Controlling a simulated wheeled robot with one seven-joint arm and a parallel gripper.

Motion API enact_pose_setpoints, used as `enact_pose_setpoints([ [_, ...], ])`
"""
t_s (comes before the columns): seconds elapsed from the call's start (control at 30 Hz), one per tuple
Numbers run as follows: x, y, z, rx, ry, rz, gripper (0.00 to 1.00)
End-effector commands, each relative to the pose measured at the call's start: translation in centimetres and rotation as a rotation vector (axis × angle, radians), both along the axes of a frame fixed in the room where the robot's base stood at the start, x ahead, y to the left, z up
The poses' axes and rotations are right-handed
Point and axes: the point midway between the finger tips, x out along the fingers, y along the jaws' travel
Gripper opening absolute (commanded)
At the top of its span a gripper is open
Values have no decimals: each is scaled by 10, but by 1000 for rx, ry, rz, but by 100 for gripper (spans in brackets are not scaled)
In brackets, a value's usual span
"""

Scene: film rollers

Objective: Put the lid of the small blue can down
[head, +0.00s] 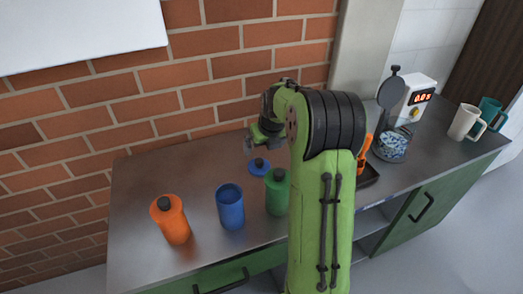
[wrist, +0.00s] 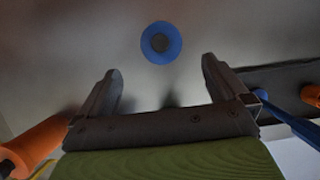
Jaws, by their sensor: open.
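The small blue can (head: 230,207) stands upright and open-topped on the metal counter, between an orange can and a green can. Its blue lid (head: 259,167), with a dark knob, lies on the counter behind the cans. The lid also shows in the wrist view (wrist: 161,43), knob facing the camera, beyond the fingertips and touching neither. My gripper (head: 250,147) is above the counter near the lid, at the back by the brick wall. In the wrist view its two fingers (wrist: 160,82) are spread wide with nothing between them.
An orange can (head: 171,221) and a green can (head: 277,192) stand with dark-knobbed lids on. A dark tray (head: 369,179) with orange-handled tools is right of my arm. Further right are a device with a display (head: 413,102), a glass bowl (head: 390,146) and two mugs (head: 465,123).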

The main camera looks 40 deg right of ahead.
Motion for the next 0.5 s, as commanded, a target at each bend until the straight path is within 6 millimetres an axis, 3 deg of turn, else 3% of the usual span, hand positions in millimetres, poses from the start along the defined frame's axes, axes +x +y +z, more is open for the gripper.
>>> enact_pose_setpoints([
  [0.07,-3,2,7,-3,1,6,100],
  [0.17,-8,19,23,-65,13,149,100],
  [0.27,-28,60,55,-224,49,512,100],
  [0.4,-77,123,94,-498,113,1149,100],
  [0.5,-120,159,112,-693,149,1592,100],
])
